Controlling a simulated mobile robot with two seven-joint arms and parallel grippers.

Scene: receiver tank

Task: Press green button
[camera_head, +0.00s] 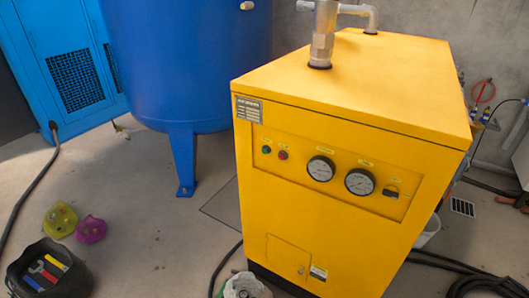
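A green button (266,149) sits at the left end of the front panel (330,165) of a yellow machine (350,85). A red button (283,155) is just to its right. Two round gauges with white dials, the left gauge (321,168) and the right gauge (360,182), follow further right. A dark switch (392,194) is at the panel's right end. Neither of my grippers shows in the head view. Nothing covers the green button.
A blue tank (185,60) on legs stands behind left, beside a blue cabinet (65,65). A black bucket (50,272) with coloured items, a green-yellow object (61,220) and a magenta object (91,229) are on the floor at left. Hoses lie at both sides.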

